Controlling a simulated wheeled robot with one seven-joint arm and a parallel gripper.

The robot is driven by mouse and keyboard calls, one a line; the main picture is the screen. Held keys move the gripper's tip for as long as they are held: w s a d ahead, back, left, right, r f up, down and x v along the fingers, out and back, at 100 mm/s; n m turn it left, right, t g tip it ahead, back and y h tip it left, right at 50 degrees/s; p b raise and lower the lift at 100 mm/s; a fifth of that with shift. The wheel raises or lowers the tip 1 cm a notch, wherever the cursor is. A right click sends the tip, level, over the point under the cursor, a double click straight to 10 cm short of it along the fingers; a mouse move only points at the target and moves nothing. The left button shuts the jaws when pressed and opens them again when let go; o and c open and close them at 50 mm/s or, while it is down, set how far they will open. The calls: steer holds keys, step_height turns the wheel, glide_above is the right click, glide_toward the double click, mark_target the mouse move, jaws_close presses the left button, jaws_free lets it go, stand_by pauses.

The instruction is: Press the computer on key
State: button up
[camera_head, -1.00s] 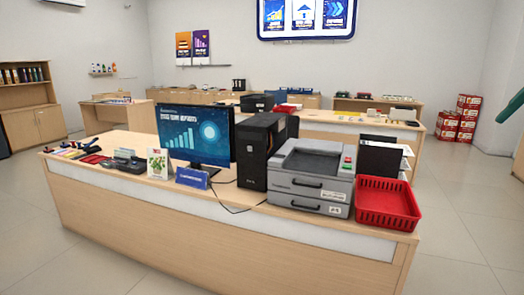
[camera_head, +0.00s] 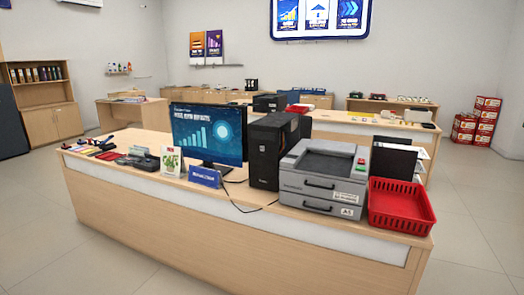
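The computer is a black tower (camera_head: 267,152) standing upright on the teller counter (camera_head: 225,222). Its front panel faces left and toward me, with a small reddish mark on it; the on key itself is too small to make out. A lit monitor (camera_head: 207,133) stands to its left, showing a blue chart screen. A grey printer (camera_head: 322,180) stands close to its right. My gripper is not in this view.
A red basket (camera_head: 401,206) sits at the counter's right end beside black folders (camera_head: 393,162). A blue sign (camera_head: 205,176) and a card (camera_head: 171,162) stand before the monitor. Floor before the counter is clear.

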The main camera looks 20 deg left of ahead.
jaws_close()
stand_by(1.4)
